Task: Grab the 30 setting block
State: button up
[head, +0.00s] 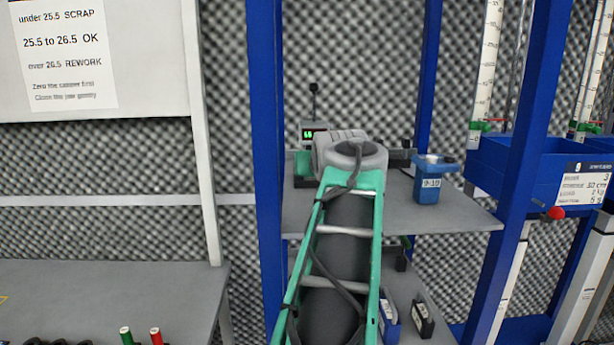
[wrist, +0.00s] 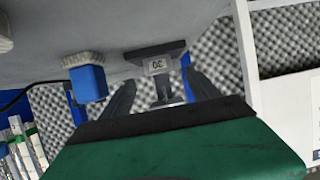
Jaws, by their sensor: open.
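In the head view my green arm hides the gripper and this block.
In the head view, a blue pot (head: 429,186) stands on the grey shelf (head: 462,214). Blue rack posts (head: 266,170) flank my arm. Small blocks (head: 424,318) sit on the lower shelf.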

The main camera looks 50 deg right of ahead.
jog(key=p+x, duration=0.1)
jog(key=x, duration=0.4)
jog(key=shift+w+d+f, duration=0.15)
jog(key=shift+d, duration=0.15)
grip_shut()
dwell(0.4)
